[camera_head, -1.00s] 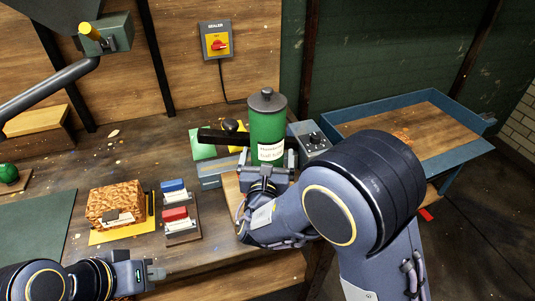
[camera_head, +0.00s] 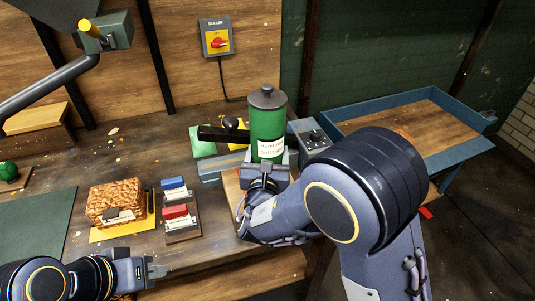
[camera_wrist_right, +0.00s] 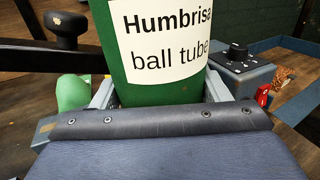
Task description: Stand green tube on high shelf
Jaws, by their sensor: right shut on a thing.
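The green tube (camera_head: 267,122) has a dark lid with a knob and a white label. It stands upright near the back right of the workbench in the head view. My right gripper (camera_head: 267,168) is shut around its lower part. In the right wrist view the green tube (camera_wrist_right: 160,87) fills the middle, with the gripper's fingers (camera_wrist_right: 160,95) on both sides of it; its label reads "Humbrisa ball tube". The tube's bottom is hidden behind the gripper. My left gripper (camera_head: 157,270) is low at the left, away from the tube, its fingers small in view. No high shelf is clearly visible.
A grey box with a black knob (camera_head: 315,140) is right beside the tube. A black lever (camera_head: 222,134) lies at its left. A blue-rimmed tray (camera_head: 380,112) is at the right. A woven block (camera_head: 117,201) and card holders (camera_head: 177,205) sit on the bench (camera_head: 120,150).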

